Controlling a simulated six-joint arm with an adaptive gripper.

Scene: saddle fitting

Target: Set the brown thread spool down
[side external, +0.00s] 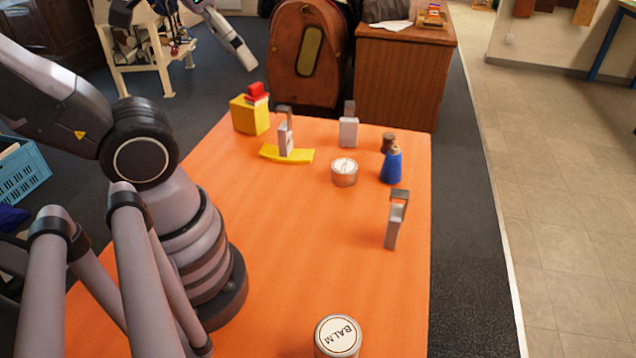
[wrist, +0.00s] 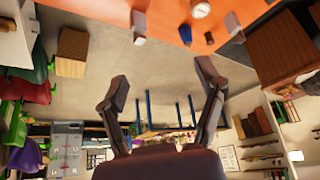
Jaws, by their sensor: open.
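A small dark brown piece, which looks like the brown thread spool (side external: 387,141), stands upright on the orange table (side external: 300,235). It is just behind a blue cone-shaped thing (side external: 391,168), which hides part of its lower side. My gripper (wrist: 160,86) shows in the wrist view with its two fingers wide apart and nothing between them. Beyond the fingers are the floor and room.
A round tin (side external: 344,172) stands left of the blue cone. Grey padlock-like pieces stand at the back (side external: 348,131) and right edge (side external: 394,225); another is at a curved yellow piece (side external: 286,154). A yellow block (side external: 249,115) carries red pieces. A balm tin (side external: 338,337) is in front. The table's middle is clear.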

